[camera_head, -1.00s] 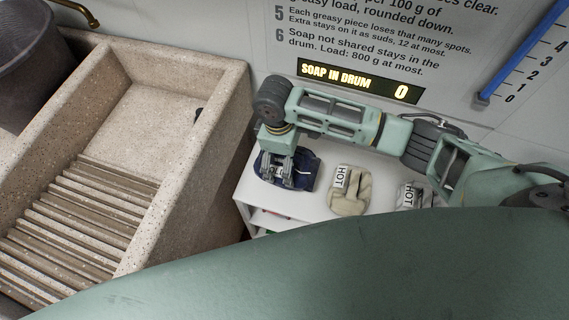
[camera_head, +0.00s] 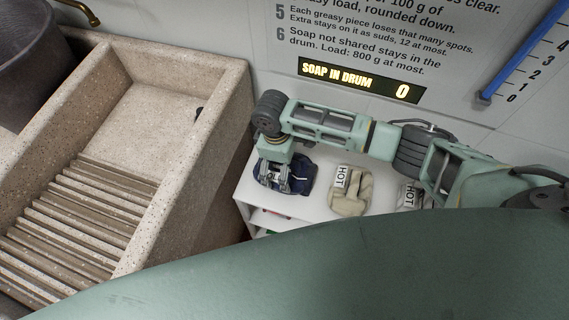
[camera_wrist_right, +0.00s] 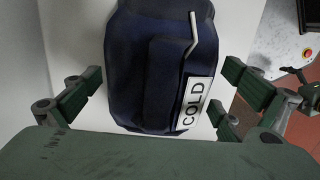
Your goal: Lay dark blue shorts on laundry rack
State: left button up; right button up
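The dark blue shorts (camera_head: 301,176) lie folded on top of a white shelf unit (camera_head: 312,207). In the right wrist view the dark blue shorts (camera_wrist_right: 148,70) fill the middle, with a white COLD tag (camera_wrist_right: 194,103) on them. My right gripper (camera_head: 275,178) is over the left part of the shorts in the head view. In the wrist view its fingers (camera_wrist_right: 163,74) stand apart, one on each side of the shorts, with no clear contact. The left gripper is not in view. I cannot make out a laundry rack.
A beige folded garment with a HOT tag (camera_head: 350,192) lies right of the shorts; another HOT-tagged piece (camera_head: 409,195) is partly hidden by my arm. A stone washboard sink (camera_head: 187,190) stands left. A wall display (camera_head: 360,81) reads SOAP IN DRUM 0.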

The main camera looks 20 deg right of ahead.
jog(key=shift+r, duration=0.15)
jog(key=r, duration=0.8)
jog(key=a+r, duration=0.1)
jog(key=r, duration=0.3)
jog(key=shift+w+a+p, duration=0.1)
jog(key=shift+w+p, duration=0.2)
jog(key=shift+w, duration=0.1)
jog(key=shift+f, duration=0.1)
